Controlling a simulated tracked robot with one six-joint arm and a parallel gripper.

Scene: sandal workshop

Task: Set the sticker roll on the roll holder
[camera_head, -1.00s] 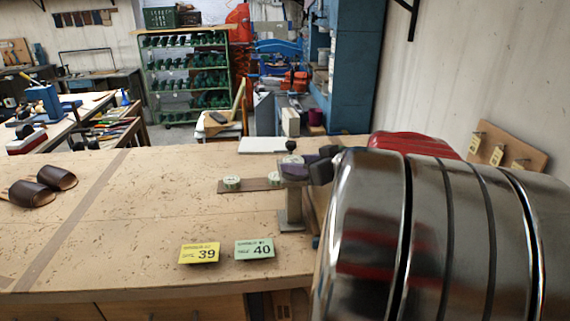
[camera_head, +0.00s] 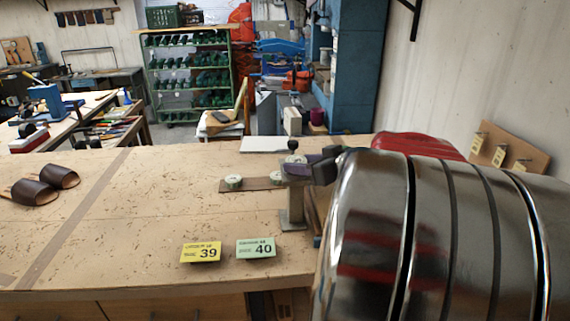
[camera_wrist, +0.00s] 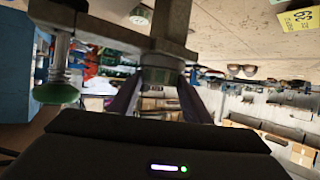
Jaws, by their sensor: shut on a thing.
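A metal stand (camera_head: 291,207) rises from the bench's right front, with a flat arm and a dark-topped knob (camera_head: 292,145); it looks like the roll holder. My gripper (camera_head: 308,168) is at the stand's arm, from the right. The knob shows green there (camera_wrist: 56,93).
Yellow card 39 (camera_head: 201,252) and green card 40 (camera_head: 256,248) lie at the front. Brown sandals (camera_head: 35,191) lie at left. The middle of the bench is clear.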

